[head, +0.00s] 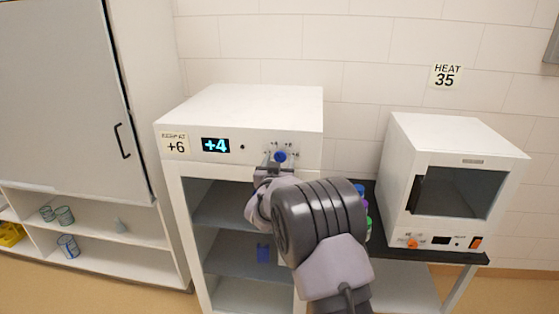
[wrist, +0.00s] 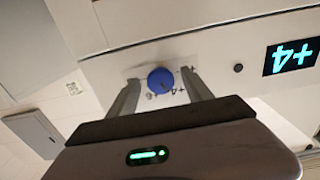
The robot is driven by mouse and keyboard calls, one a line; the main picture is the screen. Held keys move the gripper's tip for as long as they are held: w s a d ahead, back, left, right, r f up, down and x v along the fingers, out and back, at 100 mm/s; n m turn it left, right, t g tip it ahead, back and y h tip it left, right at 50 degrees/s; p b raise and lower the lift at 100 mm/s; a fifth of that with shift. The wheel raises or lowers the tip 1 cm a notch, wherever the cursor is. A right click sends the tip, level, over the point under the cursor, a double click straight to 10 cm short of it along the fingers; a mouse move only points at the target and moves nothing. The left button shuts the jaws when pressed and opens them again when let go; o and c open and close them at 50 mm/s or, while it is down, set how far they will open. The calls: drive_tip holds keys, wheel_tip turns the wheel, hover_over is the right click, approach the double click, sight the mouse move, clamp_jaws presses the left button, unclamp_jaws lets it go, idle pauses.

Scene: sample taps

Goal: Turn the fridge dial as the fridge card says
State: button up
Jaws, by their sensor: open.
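The white fridge (head: 245,105) stands left of centre with open shelves below its front panel. Its card (head: 175,146) reads +6, with small text above. Its display (head: 215,146) reads +4, and the display also shows upside down in the wrist view (wrist: 291,57). The blue dial (head: 281,156) sits at the right of the panel among small printed marks; in the wrist view the dial (wrist: 160,80) lies between my finger ends. My gripper (wrist: 160,92) is open, one finger on each side of the dial. I cannot tell whether the fingers touch it.
A white oven (head: 455,140) with an orange knob (head: 412,244) stands on a dark bench to the right. A wall card (head: 446,76) reads HEAT 35. Coloured-capped bottles (head: 366,222) are partly hidden behind my arm. A tall cabinet (head: 60,90) stands left.

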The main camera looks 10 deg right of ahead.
drive_tip(key=shift+w+d, duration=0.1)
drive_tip(key=shift+w, duration=0.2)
drive_tip(key=shift+c, duration=0.2)
clamp_jaws()
